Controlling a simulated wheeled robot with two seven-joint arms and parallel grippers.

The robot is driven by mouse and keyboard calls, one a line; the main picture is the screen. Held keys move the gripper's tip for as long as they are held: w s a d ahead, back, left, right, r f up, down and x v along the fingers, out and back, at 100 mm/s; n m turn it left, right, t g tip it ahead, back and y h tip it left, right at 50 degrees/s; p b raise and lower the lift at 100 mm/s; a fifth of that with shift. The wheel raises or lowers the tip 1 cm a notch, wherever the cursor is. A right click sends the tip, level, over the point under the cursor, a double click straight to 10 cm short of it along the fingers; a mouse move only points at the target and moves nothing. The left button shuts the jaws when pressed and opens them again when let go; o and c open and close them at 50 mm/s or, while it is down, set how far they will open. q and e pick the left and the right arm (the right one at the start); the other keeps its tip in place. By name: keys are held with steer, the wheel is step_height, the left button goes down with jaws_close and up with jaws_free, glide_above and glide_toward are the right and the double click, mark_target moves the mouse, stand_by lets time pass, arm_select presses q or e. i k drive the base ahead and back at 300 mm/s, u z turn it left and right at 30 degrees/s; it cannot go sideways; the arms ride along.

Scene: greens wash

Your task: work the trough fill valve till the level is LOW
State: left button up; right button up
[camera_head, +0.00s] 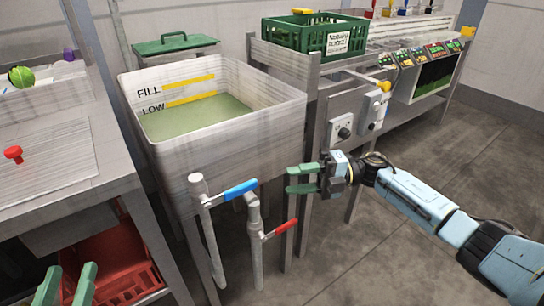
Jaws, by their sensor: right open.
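The pale trough (225,140) has yellow FILL and LOW marks on its inner back wall. Green-tinted water (205,115) lies in it, its far edge close to the LOW mark (190,99) and well below FILL. Two pipes stand at its front: one has a blue lever (240,190), the other a red lever (286,228). Neither shows a label saying which is the fill valve. My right gripper (302,180) is open and empty, to the right of the blue lever and apart from it. My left gripper (66,287) is at the bottom left, its green fingers apart with nothing between them.
A green crate (290,36) stands on the bench behind right, near a panel with knobs (342,128) and a screen (433,79). A counter with a red knob (13,153) is at left, a red crate (110,260) below. Floor at right is clear.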

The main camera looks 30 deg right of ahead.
mark_target(231, 194)
steer(key=k, duration=1)
